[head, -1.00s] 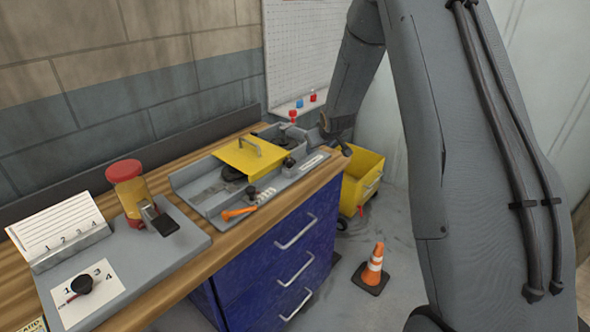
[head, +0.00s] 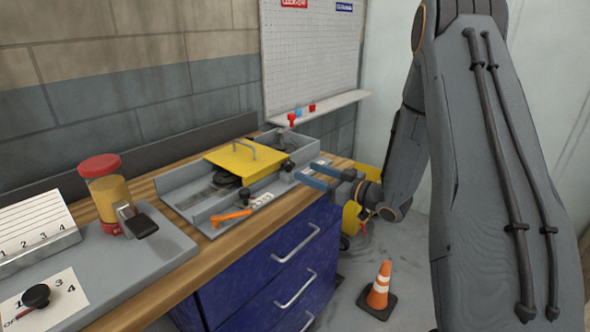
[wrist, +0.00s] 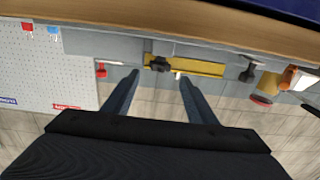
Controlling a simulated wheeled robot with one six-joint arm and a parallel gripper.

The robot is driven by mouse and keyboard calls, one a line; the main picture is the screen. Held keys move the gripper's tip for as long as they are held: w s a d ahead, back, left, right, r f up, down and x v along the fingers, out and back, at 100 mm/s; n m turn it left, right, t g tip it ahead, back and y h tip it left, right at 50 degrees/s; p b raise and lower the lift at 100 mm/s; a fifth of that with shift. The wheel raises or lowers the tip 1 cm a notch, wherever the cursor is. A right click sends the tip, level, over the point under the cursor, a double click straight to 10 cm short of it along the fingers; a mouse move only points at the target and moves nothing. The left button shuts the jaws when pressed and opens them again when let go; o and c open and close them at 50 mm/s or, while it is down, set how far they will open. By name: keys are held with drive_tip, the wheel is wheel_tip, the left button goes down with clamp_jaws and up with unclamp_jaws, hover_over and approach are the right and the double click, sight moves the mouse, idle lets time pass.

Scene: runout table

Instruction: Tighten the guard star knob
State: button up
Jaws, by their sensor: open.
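A black star knob (head: 288,165) stands at the right end of the grey tray fixture, beside the yellow guard plate (head: 240,164). In the wrist view the dark lobed knob (wrist: 160,64) shows between and just beyond my fingertips, with the yellow guard (wrist: 205,68) to its right. My gripper (head: 307,172) is open and empty, its two blue fingers pointing left toward the knob from the right end of the bench. The fingers appear apart from the knob; the exact gap is hard to tell. The wrist view shows both fingers (wrist: 158,77) spread.
A second black knob (head: 245,195) and an orange handle (head: 231,217) sit along the fixture's front. A red knob (head: 291,118) stands behind. A red-lidded jar (head: 103,187) is at left. A traffic cone (head: 379,287) stands on the floor.

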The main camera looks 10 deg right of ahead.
sight(291, 167)
drive_tip(key=shift+p+x, duration=0.65)
drive_tip(key=shift+x, duration=2.5)
drive_tip(key=c, duration=1.1)
drive_tip(key=shift+o, duration=0.2)
drive_tip(key=shift+s+a+r+m+t+h, duration=0.1)
drive_tip(key=shift+a+m+t+h, duration=0.2)
drive_tip(key=shift+m+t+h, duration=0.7)
drive_tip(key=shift+s+a+m+t+h, duration=0.1)
drive_tip(key=shift+m+t+h, duration=0.2)
drive_tip(key=shift+m+h, duration=0.65)
drive_tip(key=shift+a+m+t+h, duration=0.1)
drive_tip(key=shift+m+t+h, duration=0.3)
drive_tip(key=shift+h, duration=0.95)
drive_tip(key=o, duration=1.1)
drive_tip(key=shift+c, duration=0.2)
